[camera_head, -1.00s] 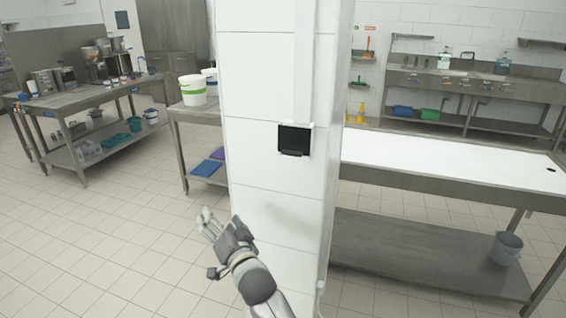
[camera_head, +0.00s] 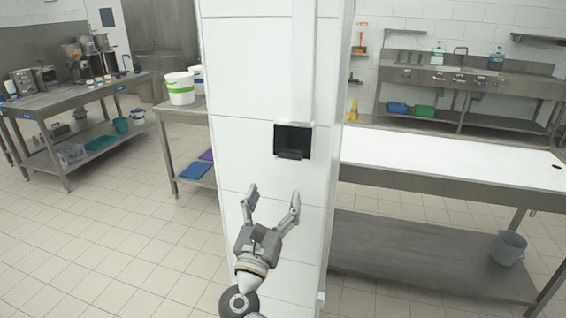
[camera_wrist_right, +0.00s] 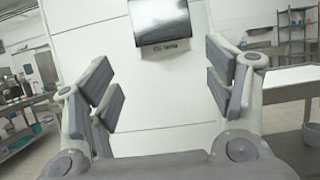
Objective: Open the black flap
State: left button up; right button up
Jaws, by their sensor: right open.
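The black flap (camera_head: 292,140) is a small dark square cover with a protruding lower lip, on a box fixed to the white tiled pillar. In the right wrist view the flap (camera_wrist_right: 159,20) is at the top centre, grey and shiny, beyond my fingers. My right gripper (camera_head: 272,193) is open and empty, below and slightly left of the flap, pointing up toward it. In the right wrist view its two fingers (camera_wrist_right: 168,85) stand wide apart with bare pillar between them. The gripper appears apart from the flap. My left gripper is not in view.
The white pillar (camera_head: 245,100) carries a vertical white conduit (camera_head: 302,60) down to the box. A table with a white top (camera_head: 440,165) stands to the right. A steel table (camera_head: 75,95) with equipment and a white bucket (camera_head: 180,88) are at left. Floor at lower left is clear.

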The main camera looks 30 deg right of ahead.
aim_at(289, 159)
jog(key=p+x, duration=0.4)
jog(key=x, duration=0.5)
jog(key=shift+d+r, duration=0.2)
jog(key=shift+d, duration=0.15)
jog(key=shift+w+d+r, duration=0.1)
jog(key=shift+w+d, duration=0.25)
jog(key=c, duration=1.4)
jog(key=shift+c, duration=0.3)
